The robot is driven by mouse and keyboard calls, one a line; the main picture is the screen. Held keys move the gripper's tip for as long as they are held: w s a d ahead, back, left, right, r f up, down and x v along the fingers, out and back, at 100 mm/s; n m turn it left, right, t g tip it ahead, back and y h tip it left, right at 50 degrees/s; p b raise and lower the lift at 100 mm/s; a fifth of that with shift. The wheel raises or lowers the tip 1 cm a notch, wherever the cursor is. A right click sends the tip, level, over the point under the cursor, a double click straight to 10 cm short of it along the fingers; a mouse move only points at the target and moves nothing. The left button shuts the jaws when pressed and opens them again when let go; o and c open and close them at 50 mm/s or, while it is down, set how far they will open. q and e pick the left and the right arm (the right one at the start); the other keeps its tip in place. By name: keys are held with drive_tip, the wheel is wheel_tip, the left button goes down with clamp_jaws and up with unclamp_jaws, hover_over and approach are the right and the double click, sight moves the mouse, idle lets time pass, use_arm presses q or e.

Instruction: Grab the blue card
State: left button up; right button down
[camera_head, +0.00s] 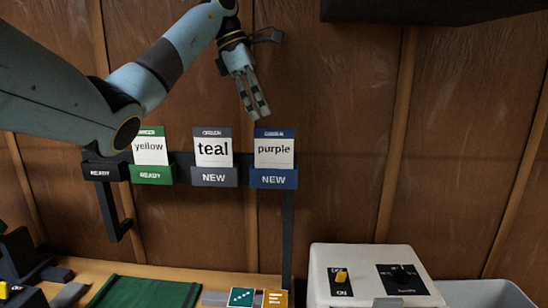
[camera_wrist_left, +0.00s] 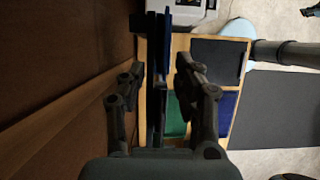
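The blue card (camera_head: 274,134), a white face printed "purple" under a blue header, stands in a blue "NEW" holder (camera_head: 273,179) on the wall rack. It is rightmost in the row. My left gripper (camera_head: 261,110) hangs just above and slightly left of it, fingers pointing down, apart from the card. In the left wrist view the fingers (camera_wrist_left: 160,80) are spread with nothing held between them. Blue edges (camera_wrist_left: 164,42) of the card or its holder show beyond the gap.
A "teal" card (camera_head: 212,149) in grey and a "yellow" card (camera_head: 150,152) in green stand to the left on the same dark rack. A white switch box (camera_head: 325,262) is lower right. A green mat (camera_head: 145,291) lies on the wooden desk below.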

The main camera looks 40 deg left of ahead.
sight(274, 143)
use_arm(q)
drive_tip(key=b+x, duration=0.2)
drive_tip(key=x, duration=0.1)
drive_tip(key=shift+s+d+f, duration=0.15)
drive_tip(key=shift+d, duration=0.05)
drive_tip(key=x, duration=0.5)
drive_tip(key=shift+d, duration=0.15)
drive_tip(key=shift+f, duration=0.3)
drive_tip(key=shift+c, duration=0.2)
clamp_jaws()
